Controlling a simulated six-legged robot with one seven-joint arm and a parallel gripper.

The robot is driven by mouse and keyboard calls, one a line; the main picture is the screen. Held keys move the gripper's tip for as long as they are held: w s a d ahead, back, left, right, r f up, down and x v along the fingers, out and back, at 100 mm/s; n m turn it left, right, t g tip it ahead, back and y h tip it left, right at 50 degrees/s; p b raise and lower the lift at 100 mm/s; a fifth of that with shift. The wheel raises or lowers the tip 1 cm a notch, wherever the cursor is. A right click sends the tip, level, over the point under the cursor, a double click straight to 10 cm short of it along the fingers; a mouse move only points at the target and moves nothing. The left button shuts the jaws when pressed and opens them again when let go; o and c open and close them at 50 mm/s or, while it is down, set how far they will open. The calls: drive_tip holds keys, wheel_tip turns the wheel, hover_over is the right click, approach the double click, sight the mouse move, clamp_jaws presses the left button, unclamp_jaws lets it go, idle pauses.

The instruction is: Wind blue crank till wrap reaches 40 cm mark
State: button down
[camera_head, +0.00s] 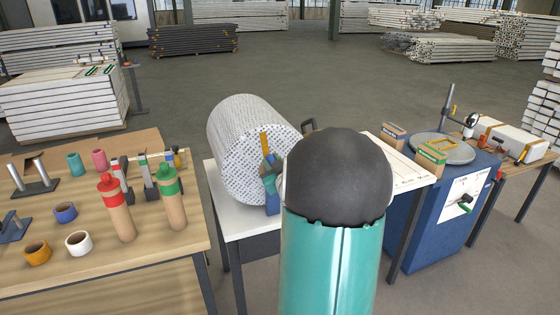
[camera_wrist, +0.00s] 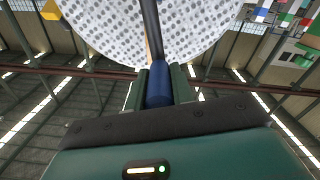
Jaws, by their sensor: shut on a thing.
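A large roll wrapped in white, speckled material (camera_head: 243,120) lies on its side on a white-topped table; its round end also fills the top of the wrist view (camera_wrist: 110,22). In the wrist view, my gripper (camera_wrist: 160,86) is shut on a blue crank handle (camera_wrist: 159,88), with a finger on each side. A dark rod (camera_wrist: 152,30) runs up from the handle in front of the roll's end. In the head view, an orange upright (camera_head: 265,143) and blue parts (camera_head: 271,190) show beside the roll's end. I cannot make out a 40 cm mark.
A wooden bench (camera_head: 165,245) at left holds red- and green-topped bottles (camera_head: 117,210) and several tape rolls. A blue cabinet (camera_head: 425,235) with a round plate (camera_head: 442,147) stands at right.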

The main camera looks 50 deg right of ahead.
drive_tip(key=shift+w+a+f+n, duration=0.3)
drive_tip(key=shift+a+n, duration=0.15)
drive_tip(key=shift+a, duration=0.05)
drive_tip(key=shift+w+a+f+n, duration=0.25)
drive_tip(key=shift+a+f+n, duration=0.05)
drive_tip(key=shift+a+n, duration=0.25)
drive_tip(key=shift+w+a+f+n, duration=0.3)
drive_tip(key=shift+a+n, duration=0.1)
drive_tip(key=shift+a, duration=0.1)
drive_tip(key=c, duration=1.2)
unclamp_jaws()
